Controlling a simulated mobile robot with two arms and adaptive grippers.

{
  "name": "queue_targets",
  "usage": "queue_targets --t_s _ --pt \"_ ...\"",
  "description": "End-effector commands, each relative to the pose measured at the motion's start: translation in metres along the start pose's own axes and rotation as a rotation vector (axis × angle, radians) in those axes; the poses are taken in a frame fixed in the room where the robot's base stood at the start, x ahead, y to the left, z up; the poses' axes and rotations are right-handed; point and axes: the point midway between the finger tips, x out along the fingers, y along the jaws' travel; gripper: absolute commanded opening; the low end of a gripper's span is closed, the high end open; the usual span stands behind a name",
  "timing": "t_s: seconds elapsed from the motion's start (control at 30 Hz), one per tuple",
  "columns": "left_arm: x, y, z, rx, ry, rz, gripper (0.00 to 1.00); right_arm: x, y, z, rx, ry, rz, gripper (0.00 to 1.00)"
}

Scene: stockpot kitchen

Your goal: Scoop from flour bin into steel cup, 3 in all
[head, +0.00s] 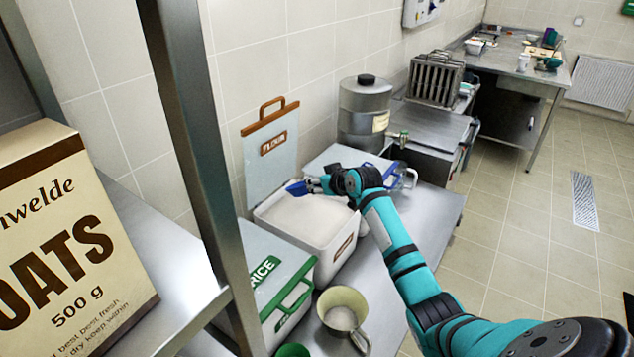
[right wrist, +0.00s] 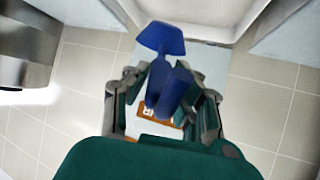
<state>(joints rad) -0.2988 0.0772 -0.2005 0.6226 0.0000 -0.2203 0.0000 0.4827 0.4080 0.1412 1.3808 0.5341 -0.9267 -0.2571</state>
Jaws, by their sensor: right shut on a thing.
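The flour bin (head: 345,247) stands open on the steel counter, its lid (head: 270,165) raised at the back with a FLOUR label. White flour (head: 305,215) fills it nearly to the rim. My right gripper (head: 325,184) is shut on the handle of a blue scoop (head: 297,188), above the far part of the bin. The scoop also shows in the right wrist view (right wrist: 160,40); whether it holds flour cannot be told. My left gripper is not in view.
A closed RICE bin (head: 262,262) stands left of the flour bin. A green cup (head: 293,350) is at the bottom edge. A shelf post (head: 190,130) and an oats box (head: 65,240) are at left. A steel canister (head: 364,112) stands behind. Counter right of the cup is clear.

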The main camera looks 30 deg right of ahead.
Motion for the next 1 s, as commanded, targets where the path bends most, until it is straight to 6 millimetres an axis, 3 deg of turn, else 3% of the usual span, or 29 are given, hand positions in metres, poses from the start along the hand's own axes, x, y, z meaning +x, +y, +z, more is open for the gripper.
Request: queue_targets --t_s 0.1,1.0 --pt "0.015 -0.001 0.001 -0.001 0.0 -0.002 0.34 0.008 0.0 0.013 0.001 0.001 0.0 0.0" --pt "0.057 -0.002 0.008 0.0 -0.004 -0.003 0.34 0.046 -0.001 0.074 0.0 0.001 0.0 0.0"
